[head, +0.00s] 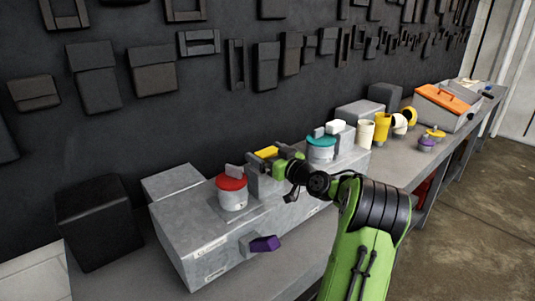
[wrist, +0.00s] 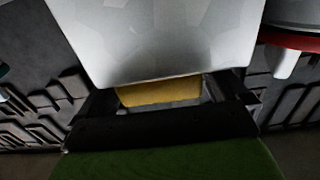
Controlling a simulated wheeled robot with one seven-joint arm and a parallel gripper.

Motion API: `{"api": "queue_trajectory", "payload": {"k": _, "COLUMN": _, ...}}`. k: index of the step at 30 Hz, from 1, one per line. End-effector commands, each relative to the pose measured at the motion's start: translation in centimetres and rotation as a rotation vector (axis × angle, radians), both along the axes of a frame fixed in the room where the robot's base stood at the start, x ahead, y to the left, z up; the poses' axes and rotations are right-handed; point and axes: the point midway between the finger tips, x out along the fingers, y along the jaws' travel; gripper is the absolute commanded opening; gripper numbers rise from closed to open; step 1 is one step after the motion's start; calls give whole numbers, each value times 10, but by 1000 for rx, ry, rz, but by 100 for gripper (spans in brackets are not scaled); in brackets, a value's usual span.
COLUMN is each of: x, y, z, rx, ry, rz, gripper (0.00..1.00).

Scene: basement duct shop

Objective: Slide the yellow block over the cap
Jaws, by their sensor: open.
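The yellow block (head: 266,152) sits at the top of a grey metal duct unit (head: 205,238) on the bench, between a red-topped canister (head: 231,183) and a teal-topped one (head: 321,142). I cannot tell which part is the cap. My gripper (head: 272,163) is at the yellow block, partly covering it. In the wrist view my dark fingers (wrist: 165,100) stand open to either side of the yellow block (wrist: 160,93). Contact cannot be seen. A pale grey metal face (wrist: 160,40) hides part of the block there.
A purple handle (head: 264,243) sticks out of the duct unit's front. A black box (head: 98,222) stands at left. Yellow and cream fittings (head: 366,133) and a grey toolbox with an orange lid (head: 443,98) stand farther right. A dark wall with hung panels runs behind.

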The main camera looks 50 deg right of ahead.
Motion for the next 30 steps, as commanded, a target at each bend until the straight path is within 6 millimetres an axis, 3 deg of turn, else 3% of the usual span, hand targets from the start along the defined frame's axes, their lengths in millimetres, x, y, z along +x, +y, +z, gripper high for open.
{"api": "queue_trajectory", "payload": {"k": 2, "x": 0, "y": 0, "z": 0, "rx": 0, "ry": 0, "rz": 0, "gripper": 92}}
{"api": "queue_trajectory", "payload": {"k": 14, "x": -1, "y": 0, "z": 0, "rx": -1, "ry": 1, "rz": 0, "gripper": 31}}
{"api": "queue_trajectory", "payload": {"k": 20, "x": 1, "y": 10, "z": -2, "rx": -3, "ry": 0, "rz": 1, "gripper": 29}}
{"api": "queue_trajectory", "payload": {"k": 30, "x": 6, "y": 57, "z": -3, "rx": -3, "ry": 0, "rz": 2, "gripper": 29}}
